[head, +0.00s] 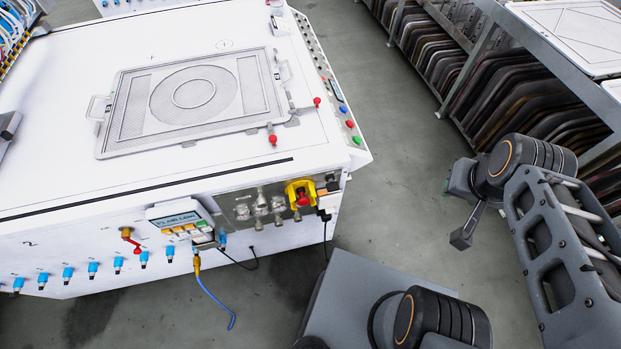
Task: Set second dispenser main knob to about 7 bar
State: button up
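A white dispenser cabinet (80,130) fills the left side of the head view. A "2" mark shows at the left of its front face. A metal panel on the front right holds several silver fittings (260,208); which of them is the main knob, and its setting, are too small to tell. A yellow part with a red knob (301,197) sits at the panel's right. A small display box (181,216) with coloured buttons is left of the panel. My gripper (464,238) seems to be the grey end piece at right, apart from the cabinet; its fingers are unclear.
Several blue fittings (93,268) and a red-handled valve (131,239) line the front. A blue hose (215,298) hangs below. A framed plate (195,98) lies on top. A rack of panels (510,75) stands at the right. Grey floor lies between.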

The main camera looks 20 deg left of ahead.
aim_at(261, 203)
jog(key=z, duration=0.55)
jog(key=k, duration=0.95)
jog(key=u, duration=2.1)
